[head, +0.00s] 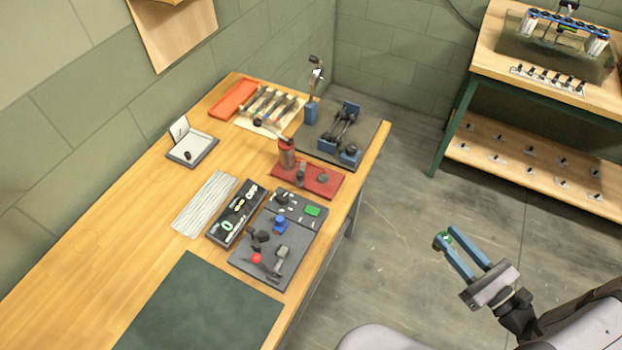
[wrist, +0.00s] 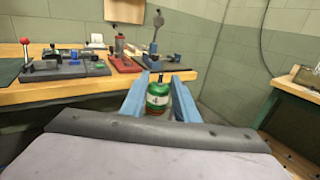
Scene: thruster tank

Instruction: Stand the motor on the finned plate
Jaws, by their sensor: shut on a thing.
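My gripper (head: 447,237) hangs over the open floor to the right of the workbench, with its blue fingers shut on the motor. In the wrist view the motor (wrist: 158,97) is a green cylinder with a white mark, a thin dark shaft on top and a brownish lower end, between the two fingers (wrist: 158,92). In the head view only a bit of the motor's green shows at the fingertips. A pale ribbed plate (head: 204,203), which looks like the finned plate, lies flat on the wooden bench, well left of my gripper. I cannot make it out in the wrist view.
Beside the ribbed plate stands a black parts tray (head: 237,214). A grey board (head: 262,272) with a red-knobbed lever, a red base (head: 325,184) with a red cylinder, and a dark green mat (head: 205,310) are also on the bench. A second table (head: 497,75) stands at right.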

